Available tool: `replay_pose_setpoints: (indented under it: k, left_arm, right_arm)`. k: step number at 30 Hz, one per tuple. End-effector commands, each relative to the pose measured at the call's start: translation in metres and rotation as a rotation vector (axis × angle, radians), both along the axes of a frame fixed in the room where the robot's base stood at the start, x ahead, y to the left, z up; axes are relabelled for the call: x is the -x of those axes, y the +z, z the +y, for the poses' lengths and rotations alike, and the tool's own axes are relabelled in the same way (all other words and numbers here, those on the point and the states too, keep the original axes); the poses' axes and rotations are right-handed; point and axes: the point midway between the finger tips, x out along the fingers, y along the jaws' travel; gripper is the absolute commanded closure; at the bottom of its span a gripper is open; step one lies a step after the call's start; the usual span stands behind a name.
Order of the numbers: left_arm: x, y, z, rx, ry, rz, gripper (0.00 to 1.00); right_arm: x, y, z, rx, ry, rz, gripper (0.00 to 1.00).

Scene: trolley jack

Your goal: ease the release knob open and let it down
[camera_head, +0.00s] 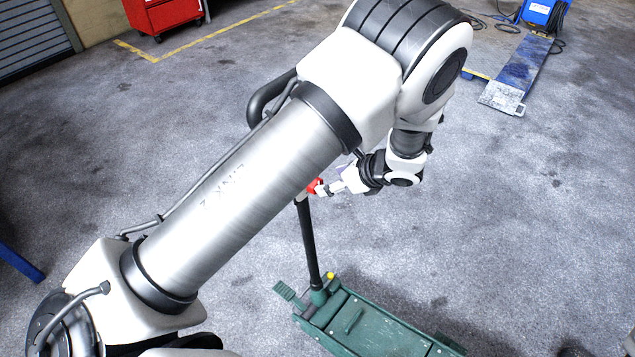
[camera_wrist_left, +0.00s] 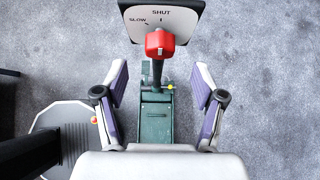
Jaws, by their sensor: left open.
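In the head view the knob (camera_head: 315,186) shows small at the top of the black handle (camera_head: 307,238) of the green trolley jack (camera_head: 368,327). My left gripper (camera_wrist_left: 160,70) is open, its two purple-grey fingers spread to either side, short of the knob and holding nothing. In the head view the left gripper (camera_head: 331,189) is right beside the knob, partly hidden by my arm.
A red tool cabinet (camera_head: 167,12) stands at the back left by a yellow floor line. A blue lift ramp (camera_head: 520,70) lies at the back right with cables near it. A blue bar (camera_head: 20,262) is at the left edge. The grey floor around the jack is mostly clear.

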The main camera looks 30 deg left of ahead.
Motion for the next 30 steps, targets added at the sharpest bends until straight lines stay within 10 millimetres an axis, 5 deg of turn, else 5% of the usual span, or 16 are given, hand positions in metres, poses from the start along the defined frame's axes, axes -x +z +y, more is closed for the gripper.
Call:
replay_pose_setpoints:
  k: [3,9,20,25,30]
  left_arm:
    - [0.0,-0.027,0.015,0.004,0.005,0.0,0.31]
    - [-0.002,-0.05,0.039,0.005,0.006,0.0,0.31]
    - [-0.002,-0.051,0.047,0.005,0.004,0.0,0.31]
    - [-0.002,-0.051,0.047,0.005,0.004,0.0,0.91]
    - [-0.002,-0.051,0.047,0.005,0.004,0.0,0.91]
  right_arm:
    - [0.0,-0.032,0.0,0.0,0.0,0.001,0.6]
    - [0.0,-0.061,0.0,0.0,0.0,0.001,0.6]
    - [0.0,-0.064,0.0,0.0,0.0,0.0,0.6]
    - [0.0,-0.064,0.0,0.0,0.0,0.0,0.6]
    - [0.0,-0.064,0.0,0.0,0.0,0.0,0.6]
